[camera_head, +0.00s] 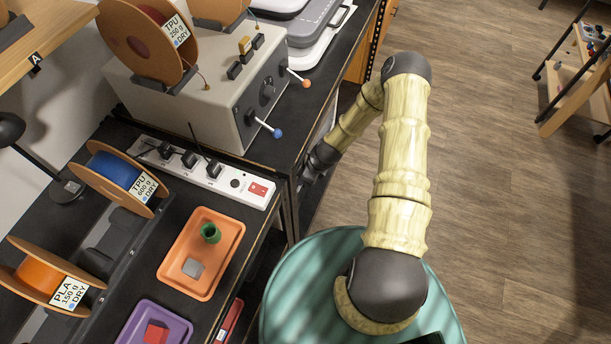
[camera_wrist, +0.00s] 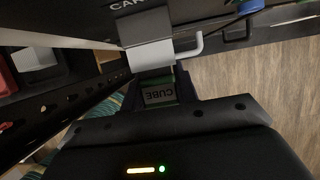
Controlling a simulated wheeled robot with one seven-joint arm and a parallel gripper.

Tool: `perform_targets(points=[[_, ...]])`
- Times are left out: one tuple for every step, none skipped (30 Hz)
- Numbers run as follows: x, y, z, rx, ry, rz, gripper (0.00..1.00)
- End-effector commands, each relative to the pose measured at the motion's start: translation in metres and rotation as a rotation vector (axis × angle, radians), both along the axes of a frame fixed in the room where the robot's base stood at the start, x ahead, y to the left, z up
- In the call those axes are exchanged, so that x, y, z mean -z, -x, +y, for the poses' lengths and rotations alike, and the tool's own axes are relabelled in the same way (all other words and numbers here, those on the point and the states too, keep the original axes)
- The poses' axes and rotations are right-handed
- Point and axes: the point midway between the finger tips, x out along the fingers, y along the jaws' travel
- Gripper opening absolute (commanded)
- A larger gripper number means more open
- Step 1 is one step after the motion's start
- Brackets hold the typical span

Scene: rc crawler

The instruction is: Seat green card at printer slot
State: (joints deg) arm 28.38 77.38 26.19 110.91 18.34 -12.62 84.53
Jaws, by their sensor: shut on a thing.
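The green card (camera_wrist: 158,94), with a label reading "CUBE" upside down, is between the fingers of my gripper (camera_wrist: 160,88) in the wrist view. My gripper is shut on it. The card's far end meets a pale grey block (camera_wrist: 150,55) below a dark panel with lettering that starts "CAR"; I cannot tell if this is the printer slot or how deep the card sits. In the head view my gripper (camera_head: 318,160) is low beside the bench edge, and the card is hidden there.
A white bent handle (camera_wrist: 188,46) is close right of the card. In the head view a grey machine (camera_head: 190,100) with levers stands on the bench, near a power strip (camera_head: 205,172), filament spools and an orange tray (camera_head: 213,279). Open wooden floor (camera_head: 500,200) lies to the right.

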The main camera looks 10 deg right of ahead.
Motion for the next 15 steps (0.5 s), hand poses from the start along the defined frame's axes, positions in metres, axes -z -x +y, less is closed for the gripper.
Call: perform_targets(points=[[-0.0002,-0.0009,0.0011,-0.001,0.0,0.0,0.09],[-0.0001,-0.0013,0.0016,0.0,0.0,0.0,0.09],[-0.0001,-0.0017,0.0022,0.0,0.0,0.0,0.09],[-0.0001,-0.0021,0.0027,0.0,0.0,0.0,0.09],[-0.0001,-0.0025,0.0031,0.0,0.0,0.0,0.09],[-0.0001,-0.003,0.0038,0.0,0.0,0.0,0.09],[-0.0001,-0.0034,0.0041,0.0,0.001,-0.001,0.09],[-0.0001,-0.0037,0.0046,0.0,0.001,-0.001,0.09],[-0.0002,-0.004,0.0049,0.0,0.001,-0.001,0.32],[-0.0002,-0.0039,0.0047,0.0,0.001,-0.001,0.38],[-0.0002,-0.0038,0.0046,0.0,0.001,-0.001,0.43],[-0.0002,-0.0038,0.0046,0.0,0.001,-0.001,0.51],[-0.0002,-0.0038,0.0047,0.0,0.001,-0.001,0.55],[-0.0001,-0.0038,0.0045,0.0,0.001,-0.001,0.55],[-0.0001,-0.0037,0.0046,0.0,0.001,-0.001,0.55]])
